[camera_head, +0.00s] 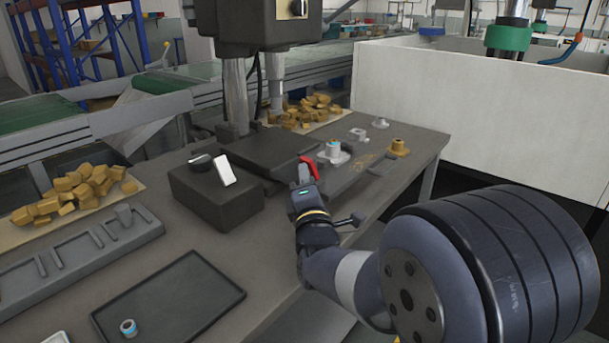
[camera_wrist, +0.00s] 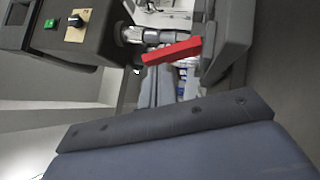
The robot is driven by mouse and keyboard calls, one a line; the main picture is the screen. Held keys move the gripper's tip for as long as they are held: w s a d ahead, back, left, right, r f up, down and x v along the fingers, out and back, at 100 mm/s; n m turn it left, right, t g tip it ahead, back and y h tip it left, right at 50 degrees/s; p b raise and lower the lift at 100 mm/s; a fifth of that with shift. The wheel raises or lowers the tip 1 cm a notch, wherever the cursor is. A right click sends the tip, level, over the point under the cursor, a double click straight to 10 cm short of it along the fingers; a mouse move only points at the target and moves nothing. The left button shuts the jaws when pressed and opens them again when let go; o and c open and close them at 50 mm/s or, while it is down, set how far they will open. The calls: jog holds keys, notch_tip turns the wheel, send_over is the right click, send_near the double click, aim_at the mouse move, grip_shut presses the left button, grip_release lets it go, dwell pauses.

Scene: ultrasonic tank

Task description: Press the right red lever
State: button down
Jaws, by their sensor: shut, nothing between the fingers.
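One red lever (camera_head: 311,167) shows at the front edge of the dark machine base in the head view. In the wrist view the red lever (camera_wrist: 172,51) is a straight red bar, sticking out beside a dark metal block. My gripper (camera_head: 304,173) is shut and empty, right beside the lever on its near side. I cannot tell whether it touches the lever, as the tips overlap it in the picture. A second red lever does not show in either view.
The dark press (camera_head: 258,20) stands behind on the table. A black box (camera_head: 215,200) with a white switch is left of my gripper. An empty-looking black tray (camera_head: 190,305) holds one small ring part near its front. Yellow pieces (camera_head: 80,190) lie in piles.

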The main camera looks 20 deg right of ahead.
aim_at(312, 161)
jog(key=shift+r, duration=0.2)
jog(key=m+p, duration=0.1)
jog(key=p, duration=0.1)
jog(key=r+m+g+p, duration=0.1)
jog(key=d+r+m+g+p, duration=0.1)
jog(key=p, duration=0.1)
jog(key=shift+w+p, duration=0.35)
jog(key=m+g+p, duration=0.1)
jog(key=d+m+g+p, duration=0.1)
jog(key=p, duration=0.1)
jog(key=shift+w+g, duration=0.3)
jog(key=shift+w, duration=0.1)
jog(key=shift+p, duration=0.3)
jog(key=shift+r, duration=0.1)
